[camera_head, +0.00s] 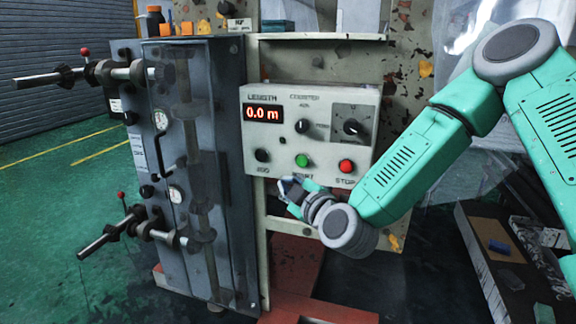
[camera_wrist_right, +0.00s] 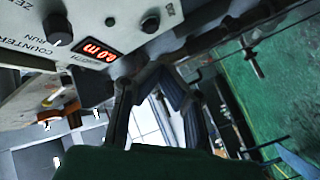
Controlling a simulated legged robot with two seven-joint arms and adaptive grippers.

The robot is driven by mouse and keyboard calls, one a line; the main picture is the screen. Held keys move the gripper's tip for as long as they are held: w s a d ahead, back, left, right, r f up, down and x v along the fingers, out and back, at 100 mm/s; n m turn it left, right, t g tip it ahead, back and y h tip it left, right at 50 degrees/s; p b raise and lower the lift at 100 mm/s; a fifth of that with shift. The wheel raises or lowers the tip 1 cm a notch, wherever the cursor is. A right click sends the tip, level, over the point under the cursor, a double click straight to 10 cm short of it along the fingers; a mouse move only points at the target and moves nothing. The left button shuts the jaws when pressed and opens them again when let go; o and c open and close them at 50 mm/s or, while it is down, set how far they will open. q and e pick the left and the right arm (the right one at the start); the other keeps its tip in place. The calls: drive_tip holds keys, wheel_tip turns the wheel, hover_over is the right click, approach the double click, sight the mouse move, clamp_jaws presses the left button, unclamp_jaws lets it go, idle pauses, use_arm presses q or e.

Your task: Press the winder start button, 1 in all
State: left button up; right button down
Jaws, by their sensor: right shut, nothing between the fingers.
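The winder control panel (camera_head: 330,101) is a cream box with a red display (camera_head: 263,114) reading 0.0 m. The green start button (camera_head: 302,160) sits low on its face, between a black jog button (camera_head: 262,155) and the red stop button (camera_head: 346,166). My right gripper (camera_head: 289,187) is shut and empty, just below and left of the green button; I cannot tell its gap to the panel. In the wrist view my right gripper (camera_wrist_right: 152,85) shows close to the panel (camera_wrist_right: 22,30) and display (camera_wrist_right: 95,50). My left gripper is not in view.
Black knobs (camera_head: 302,126) sit higher on the panel. A tall grey machine cabinet (camera_head: 205,170) with rods and levers stands close left. A pale shelf (camera_head: 320,36) is above the panel. A dark crate (camera_head: 510,255) is at lower right. Green floor is open at left.

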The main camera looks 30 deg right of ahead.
sight(302, 161)
drive_tip(key=shift+d+f, duration=0.1)
drive_tip(key=shift+d, duration=0.15)
drive_tip(key=shift+w, duration=0.1)
drive_tip(key=w+d, duration=0.2)
drive_tip(key=d, duration=0.1)
drive_tip(key=w+d, duration=0.3)
drive_tip(key=shift+w+d, duration=0.2)
drive_tip(key=shift+w, duration=0.05)
idle(0.6)
idle(0.8)
